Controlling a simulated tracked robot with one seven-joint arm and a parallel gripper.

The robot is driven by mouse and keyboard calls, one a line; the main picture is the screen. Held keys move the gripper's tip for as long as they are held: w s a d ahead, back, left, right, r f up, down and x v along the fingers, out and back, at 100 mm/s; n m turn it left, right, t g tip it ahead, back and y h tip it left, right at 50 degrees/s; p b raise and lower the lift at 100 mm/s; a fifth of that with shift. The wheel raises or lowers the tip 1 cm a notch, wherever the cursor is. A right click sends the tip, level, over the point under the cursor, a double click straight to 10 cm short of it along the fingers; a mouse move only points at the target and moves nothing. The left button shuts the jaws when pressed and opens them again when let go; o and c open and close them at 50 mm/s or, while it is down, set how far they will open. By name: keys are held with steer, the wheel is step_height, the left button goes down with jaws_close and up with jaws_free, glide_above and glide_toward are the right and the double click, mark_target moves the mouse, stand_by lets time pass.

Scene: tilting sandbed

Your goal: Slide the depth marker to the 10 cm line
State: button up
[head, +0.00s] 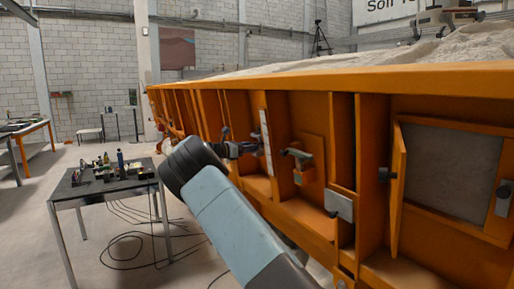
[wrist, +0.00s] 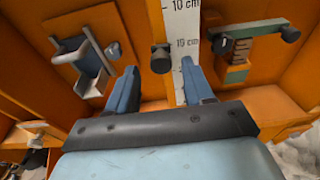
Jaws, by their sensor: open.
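A dark round knob (wrist: 160,59), which looks like the depth marker, sits at the scale's left edge, a little below the lower label in the picture. My gripper (wrist: 158,72) is open, with one blue finger on each side of the knob and a gap showing to both. Whether the fingertips reach as deep as the knob I cannot tell. In the head view the scale (head: 266,140) stands just right of my gripper (head: 238,148).
A green-and-grey bracket with a dark-knobbed lever (wrist: 240,50) is right of the scale. A grey metal holder (wrist: 85,62) is on the left. Orange ribs (head: 341,140) and an open hatch door (head: 397,190) stand out at right. A table with small items (head: 88,190) stands at left.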

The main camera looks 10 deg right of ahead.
steer(key=shift+x, duration=1.8)
steer(key=shift+r, duration=0.1)
jaws_close()
steer(key=shift+a, duration=0.1)
